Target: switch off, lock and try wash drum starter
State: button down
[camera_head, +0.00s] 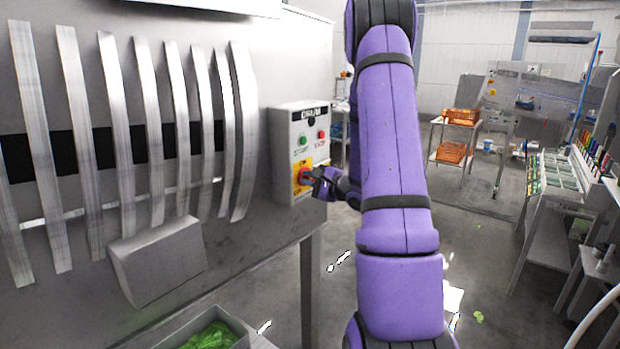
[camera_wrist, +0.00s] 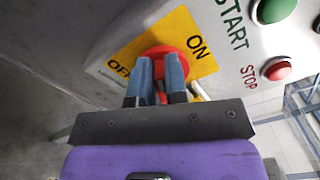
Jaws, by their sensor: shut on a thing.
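The wash drum starter (camera_head: 285,150) is a pale grey box on the side of the steel machine, with a dark label reading DRUM. It has a green START button (camera_head: 303,141) and a red STOP button (camera_head: 321,135). Below them is a yellow plate (camera_head: 295,188) with a red rotary switch. In the wrist view the red switch (camera_wrist: 158,52) sits on the yellow plate between the words ON and OFF. My gripper (camera_wrist: 160,75) is shut on the switch, its blue-grey fingers on either side. The fingers hide most of the handle, so I cannot tell its exact position.
The steel drum machine (camera_head: 255,265) with curved slats fills the left. A grey bin of greens (camera_head: 215,335) is low in front. A rack with orange crates (camera_head: 456,153) stands at the back. A bench with coloured items (camera_head: 560,172) stands right. Open floor lies between.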

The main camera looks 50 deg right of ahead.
jog(key=n, duration=0.2)
jog(key=f+n, duration=0.1)
jog(key=n, duration=0.2)
jog(key=shift+a, duration=0.1)
dwell(0.6)
jog(key=c, duration=1.1)
grip_release()
jog(key=shift+c, duration=0.2)
jog(key=s, duration=1.1)
jog(key=shift+d, duration=0.4)
jog(key=shift+w+r+n, duration=0.1)
jog(key=shift+n, duration=0.2)
